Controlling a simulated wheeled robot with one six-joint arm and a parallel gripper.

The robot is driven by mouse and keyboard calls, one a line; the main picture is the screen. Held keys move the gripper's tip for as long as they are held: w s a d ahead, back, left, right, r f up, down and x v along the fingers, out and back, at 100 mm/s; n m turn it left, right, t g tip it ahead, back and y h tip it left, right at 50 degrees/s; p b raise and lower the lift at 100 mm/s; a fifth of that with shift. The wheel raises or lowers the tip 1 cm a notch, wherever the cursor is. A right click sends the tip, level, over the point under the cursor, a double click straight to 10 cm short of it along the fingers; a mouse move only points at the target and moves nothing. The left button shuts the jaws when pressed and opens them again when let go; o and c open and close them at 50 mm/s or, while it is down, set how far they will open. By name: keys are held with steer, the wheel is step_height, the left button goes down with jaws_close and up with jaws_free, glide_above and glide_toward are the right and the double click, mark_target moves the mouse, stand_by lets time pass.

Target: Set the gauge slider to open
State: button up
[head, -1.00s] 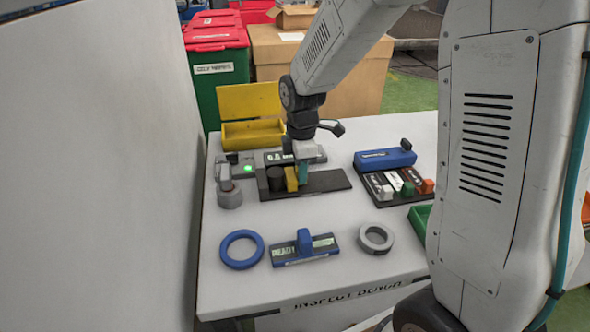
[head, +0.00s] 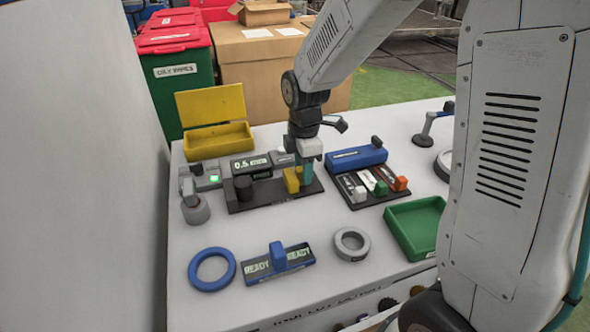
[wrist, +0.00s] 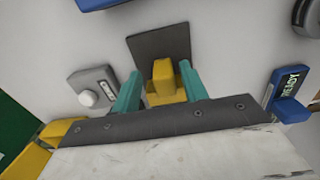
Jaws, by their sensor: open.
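The gauge (head: 275,192) is a dark base plate with a display reading about 0.5 behind it. A black cylinder (head: 243,187) stands at its left. The yellow slider block (head: 291,180) stands to the right of the cylinder, with a clear gap between them. My gripper (head: 305,172) is low over the plate at the yellow block. In the wrist view, its teal fingers stand open on either side of the yellow slider (wrist: 162,72); whether they touch it I cannot tell. The gripper partly hides the slider in the head view.
A grey box with a lit green button (head: 213,179) is left of the gauge. In front lie a blue ring (head: 212,285), a READY sign with a blue slider (head: 277,258) and a grey ring (head: 352,260). A blue-backed rack (head: 357,160) and green tray (head: 402,242) are to the right.

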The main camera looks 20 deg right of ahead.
step_height(320, 180, up, 8)
steer(key=shift+f, duration=0.1)
stand_by(0.5)
stand_by(0.4)
steer(key=shift+s+m, duration=0.15)
steer(key=shift+m, duration=0.45)
steer(key=s+d+r+m, duration=0.1)
steer(key=s+r+m, duration=0.1)
steer(key=s+m, duration=0.3)
steer(key=s+d+r+m+t, duration=0.1)
steer(key=s+r+m, duration=0.2)
steer(key=s, duration=0.9)
steer(key=s+d+r+m, duration=0.2)
steer(key=s+r+m, duration=0.1)
steer(key=s+m, duration=0.5)
steer(key=shift+s, duration=0.45)
